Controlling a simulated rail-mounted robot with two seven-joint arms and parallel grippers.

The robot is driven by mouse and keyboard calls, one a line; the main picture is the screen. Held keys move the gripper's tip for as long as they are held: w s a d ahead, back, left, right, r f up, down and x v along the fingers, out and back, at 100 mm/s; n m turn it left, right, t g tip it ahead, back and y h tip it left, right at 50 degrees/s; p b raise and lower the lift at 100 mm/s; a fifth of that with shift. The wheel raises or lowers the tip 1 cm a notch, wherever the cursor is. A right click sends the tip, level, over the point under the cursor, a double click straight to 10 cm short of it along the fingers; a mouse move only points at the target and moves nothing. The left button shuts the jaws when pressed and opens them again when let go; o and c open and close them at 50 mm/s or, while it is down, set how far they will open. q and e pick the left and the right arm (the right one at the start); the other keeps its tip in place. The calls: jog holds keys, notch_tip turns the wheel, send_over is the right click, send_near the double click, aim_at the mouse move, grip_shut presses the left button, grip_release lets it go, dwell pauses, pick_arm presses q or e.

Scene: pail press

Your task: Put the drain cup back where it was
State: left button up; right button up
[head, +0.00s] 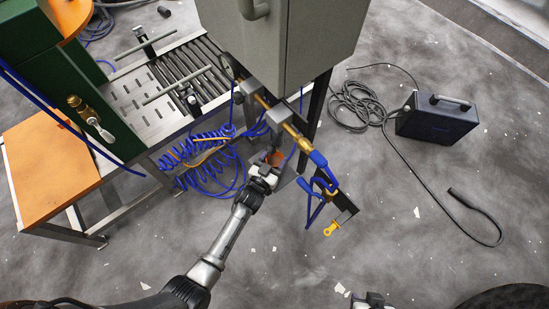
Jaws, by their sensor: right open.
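My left gripper (270,164) reaches from the lower left to the space below the grey cabinet's front corner. A small reddish-orange piece (278,157) shows right at its fingertips and may be the drain cup. The fingers and their shadowed surroundings hide most of it, so I cannot tell whether they are closed on it. My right gripper (372,300) is open at the bottom edge, mostly cut off by the frame and apart from everything else.
The grey cabinet (310,45) and a brass fitting line (290,128) stand close above my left gripper. Coiled blue hoses (205,160) hang to its left. A dark box (437,118) and black cable lie on open floor.

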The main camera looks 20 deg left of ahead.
pick_arm(q)
jog(key=o, duration=0.4)
jog(key=shift+w, duration=0.1)
jog(key=shift+f+b, duration=0.15)
jog(key=shift+b, duration=0.2)
jog(key=s+p, duration=0.1)
jog(key=s, duration=0.1)
jog(key=s+p, duration=0.2)
jog(key=s+a+p, duration=0.1)
jog(key=s, duration=0.1)
jog(key=shift+r+p, duration=0.3)
jog(key=shift+r, duration=0.05)
jog(key=shift+s+a+f+p, duration=0.1)
jog(key=shift+s+a+p, duration=0.2)
jog(key=shift+s, duration=1)
jog(key=shift+s+a+f+p, duration=0.15)
jog(key=shift+s+p, duration=0.3)
jog(key=shift+s, duration=0.8)
jog(key=shift+s+a+f+p, duration=0.1)
jog(key=shift+s+a+p, duration=0.2)
jog(key=shift+s, duration=1)
